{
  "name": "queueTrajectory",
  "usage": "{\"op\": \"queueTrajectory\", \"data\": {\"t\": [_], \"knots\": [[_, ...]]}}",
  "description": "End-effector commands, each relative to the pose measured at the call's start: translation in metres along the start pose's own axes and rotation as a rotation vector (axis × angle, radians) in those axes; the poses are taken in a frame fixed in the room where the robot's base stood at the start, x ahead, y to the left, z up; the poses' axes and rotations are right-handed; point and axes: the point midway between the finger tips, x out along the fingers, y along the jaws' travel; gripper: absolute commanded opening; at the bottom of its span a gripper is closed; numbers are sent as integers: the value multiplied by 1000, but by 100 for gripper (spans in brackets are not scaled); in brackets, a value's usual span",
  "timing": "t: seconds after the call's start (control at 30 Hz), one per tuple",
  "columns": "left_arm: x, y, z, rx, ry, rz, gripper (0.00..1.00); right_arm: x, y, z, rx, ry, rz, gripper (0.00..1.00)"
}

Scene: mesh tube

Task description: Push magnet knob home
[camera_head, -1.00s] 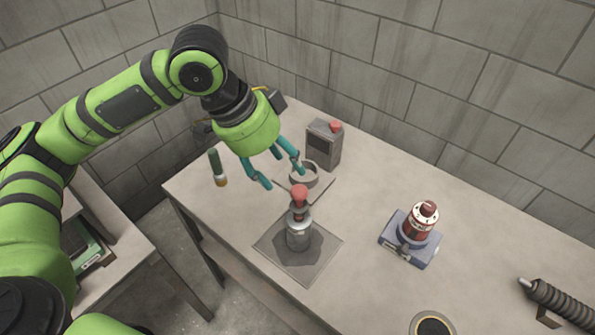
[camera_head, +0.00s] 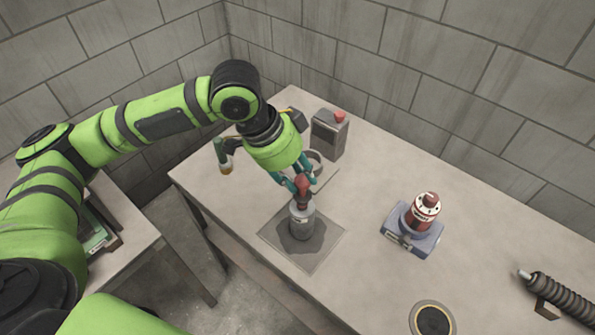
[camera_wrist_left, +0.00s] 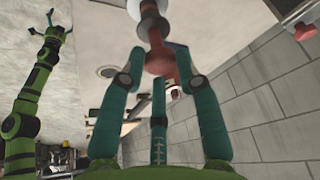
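A red knob (camera_head: 302,183) stands on top of an upright grey metal cylinder (camera_head: 302,221), which sits on a dark patch of a square mat (camera_head: 313,257). My left gripper (camera_head: 294,187) is at the knob from behind and to its left. In the left wrist view, the teal fingers (camera_wrist_left: 158,62) are spread to either side of the red knob (camera_wrist_left: 157,61), with small gaps seen; contact cannot be told. My right gripper (camera_wrist_left: 53,22) shows far off at upper left in the left wrist view, its fingers apart and empty.
A red device with a dial (camera_head: 424,210) stands on a blue base (camera_head: 411,234) to the right. A grey box with a red button (camera_head: 328,135) and a ring (camera_head: 316,163) are behind. A green-handled tool (camera_head: 222,157) is at left, a coiled hose (camera_head: 563,299) at far right.

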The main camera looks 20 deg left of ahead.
Motion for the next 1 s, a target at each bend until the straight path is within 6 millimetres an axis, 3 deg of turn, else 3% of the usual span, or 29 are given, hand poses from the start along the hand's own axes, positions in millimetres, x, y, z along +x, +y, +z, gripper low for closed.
{"op": "queueTrajectory", "data": {"t": [0.17, 0.43, 0.73, 0.77, 0.8, 1.0], "knots": [[4, 0, 2, -1, 0, 1, 0, 2, 0, 2, 0, -4, 0, 100], [43, 0, 18, -2, -1, 3, 0, 13, -1, 9, 0, -13, -1, 100], [48, 1, 21, -2, -8, 4, 0, 12, -1, 9, 0, -14, -1, 100], [48, 1, 22, -2, -9, 4, 41, 12, -1, 9, 0, -14, -1, 100], [48, 1, 22, -2, -9, 5, 56, 12, -1, 9, 0, -14, -1, 100], [46, 0, 20, -1, -4, 2, 56, 12, -1, 9, 0, -13, -1, 100]]}}
